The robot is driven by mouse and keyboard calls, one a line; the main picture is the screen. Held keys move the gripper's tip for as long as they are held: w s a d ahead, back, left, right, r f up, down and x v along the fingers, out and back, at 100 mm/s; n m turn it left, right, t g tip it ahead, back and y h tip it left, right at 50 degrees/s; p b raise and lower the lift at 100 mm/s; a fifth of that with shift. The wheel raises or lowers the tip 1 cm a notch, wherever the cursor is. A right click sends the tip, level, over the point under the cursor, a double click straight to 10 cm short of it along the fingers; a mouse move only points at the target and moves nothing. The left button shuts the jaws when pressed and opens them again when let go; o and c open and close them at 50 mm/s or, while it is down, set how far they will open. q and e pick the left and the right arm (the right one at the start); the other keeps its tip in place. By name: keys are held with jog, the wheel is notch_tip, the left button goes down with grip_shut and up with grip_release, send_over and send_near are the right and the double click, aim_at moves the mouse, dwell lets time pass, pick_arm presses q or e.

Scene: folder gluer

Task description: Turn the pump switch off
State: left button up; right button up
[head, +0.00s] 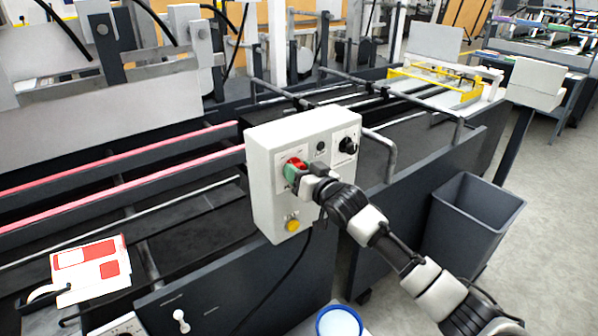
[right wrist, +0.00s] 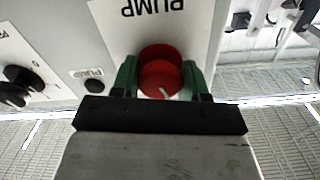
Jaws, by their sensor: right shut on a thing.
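The pump switch (right wrist: 160,74) is a round red knob on a white plate lettered PUMP, upside down in the right wrist view. In the head view the red knob (head: 296,162) sits at the upper left of a white control box (head: 268,190). My right gripper (head: 298,171) reaches it from the lower right. In the right wrist view its green fingers (right wrist: 160,80) are shut on the knob, one on each side. A white mark shows on the knob near the gripper body; its setting I cannot tell. My left gripper is not in view.
The box also carries a black rotary knob (head: 347,145) and a yellow button (head: 292,225). A grey bin (head: 470,222) stands on the floor at the right. The dark machine frame with red-edged belts (head: 120,165) extends left. Open floor (head: 560,210) lies right of the bin.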

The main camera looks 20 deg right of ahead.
jog(key=shift+f+n, duration=0.1)
jog(key=shift+n, duration=1.1)
jog(key=o, duration=0.9)
jog(key=b+v, duration=0.2)
jog(key=v, duration=0.9)
jog(key=shift+b, duration=0.4)
